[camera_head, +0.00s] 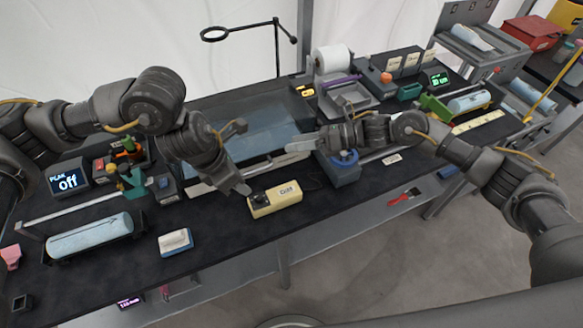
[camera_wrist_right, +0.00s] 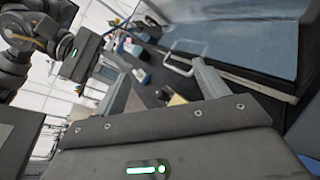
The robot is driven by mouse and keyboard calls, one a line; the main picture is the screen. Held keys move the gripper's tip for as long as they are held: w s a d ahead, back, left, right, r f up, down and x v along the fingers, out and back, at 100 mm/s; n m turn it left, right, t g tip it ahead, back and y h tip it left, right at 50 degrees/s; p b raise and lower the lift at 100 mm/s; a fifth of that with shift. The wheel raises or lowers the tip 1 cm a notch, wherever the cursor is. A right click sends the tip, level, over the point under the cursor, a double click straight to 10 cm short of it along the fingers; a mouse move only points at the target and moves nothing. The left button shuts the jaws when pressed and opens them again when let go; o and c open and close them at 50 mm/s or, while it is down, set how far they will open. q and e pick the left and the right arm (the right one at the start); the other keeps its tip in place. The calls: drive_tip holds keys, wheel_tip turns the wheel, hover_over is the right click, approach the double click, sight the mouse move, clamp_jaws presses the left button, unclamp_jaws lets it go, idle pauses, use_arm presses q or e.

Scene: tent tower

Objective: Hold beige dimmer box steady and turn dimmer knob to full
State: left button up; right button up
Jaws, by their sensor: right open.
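The beige dimmer box (camera_head: 287,198) lies on the black bench mat near its front edge. A dark knob (camera_head: 260,198) sits on its left part, and a small pale label with unclear writing on its right part. My left gripper (camera_head: 240,157) is open and empty. Its nearer fingertip is just above and left of the box, apparently not touching it. My right gripper (camera_head: 304,139) is open and empty, above and behind the box, pointing left.
A clear tank (camera_head: 260,135) stands behind the box. A blue device (camera_head: 345,168) is to its right, and a blue-and-white block (camera_head: 175,242) to its left. A display (camera_head: 68,181) at left reads "Off". The mat in front of the box is clear.

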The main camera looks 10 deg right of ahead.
sight(278, 194)
drive_tip(key=s+a+f+n+g+h, duration=0.1)
drive_tip(key=n+h, duration=0.2)
drive_tip(key=n, duration=0.1)
drive_tip(key=s+a+f+n+g+h, duration=0.1)
drive_tip(key=s+n+h, duration=0.1)
drive_tip(key=n+h, duration=0.1)
drive_tip(key=s+a+f+n+g+h, duration=0.1)
drive_tip(key=s+f+n+h, duration=0.1)
drive_tip(key=n+h, duration=0.2)
drive_tip(key=shift+a+n, duration=0.25)
drive_tip(key=shift+n, duration=0.15)
drive_tip(key=shift+d+f+h, duration=0.1)
drive_tip(key=shift+d+h, duration=0.2)
drive_tip(key=shift+d, duration=0.05)
drive_tip(key=x, duration=1)
drive_tip(key=shift+s+a+f, duration=0.2)
drive_tip(key=shift+f, duration=0.15)
drive_tip(key=shift+c, duration=0.4)
